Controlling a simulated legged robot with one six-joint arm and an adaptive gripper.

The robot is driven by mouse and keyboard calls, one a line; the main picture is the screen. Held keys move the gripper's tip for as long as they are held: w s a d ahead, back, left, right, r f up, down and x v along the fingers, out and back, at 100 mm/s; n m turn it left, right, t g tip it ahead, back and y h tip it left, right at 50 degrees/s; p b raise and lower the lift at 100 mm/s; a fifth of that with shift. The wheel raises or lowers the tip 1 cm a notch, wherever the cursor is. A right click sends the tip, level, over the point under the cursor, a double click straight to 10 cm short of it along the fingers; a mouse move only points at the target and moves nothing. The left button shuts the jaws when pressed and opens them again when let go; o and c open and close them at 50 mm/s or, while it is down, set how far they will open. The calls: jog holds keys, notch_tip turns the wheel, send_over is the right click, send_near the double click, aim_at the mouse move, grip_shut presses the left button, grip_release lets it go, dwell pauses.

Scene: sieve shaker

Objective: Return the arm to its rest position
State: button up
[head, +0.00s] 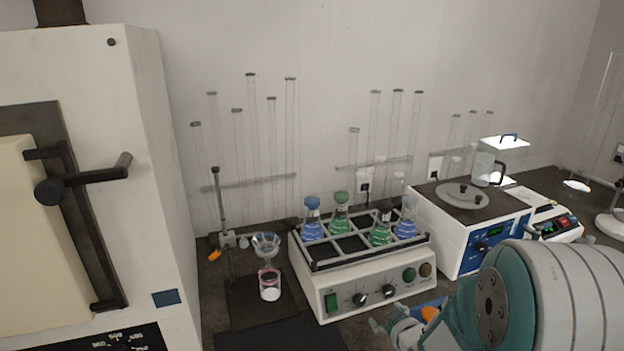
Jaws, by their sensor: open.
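My arm comes in from the lower right of the head view, a large white and teal wrist joint close to the camera. My gripper (398,328) shows only in part as small pale teal pieces left of that joint, low in front of the shaker. It is open, and I see nothing held in it. Its fingertips are partly hidden by the arm and the picture's lower edge.
A white shaker (348,292) with blue and green flasks stands mid-bench. A blue-fronted device (470,255) stands right. Glass tubes line the wall.

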jog(key=s+r+m+g+h, duration=0.3)
jog(key=s+r+m+h, duration=0.1)
jog(key=s+r, duration=0.6)
jog(key=s+a+r+m+g+y, duration=0.1)
jog(key=s+a+r+g, duration=0.1)
jog(key=s, duration=0.6)
jog(key=s+a+r+m+g, duration=0.1)
jog(key=s+r+g, duration=0.1)
jog(key=s+r, duration=0.2)
jog(key=s, duration=0.3)
jog(key=shift+s+a+r+y, duration=0.25)
jog(key=shift+s+a+y, duration=0.1)
jog(key=shift+a+y, duration=0.05)
jog(key=shift+w, duration=0.1)
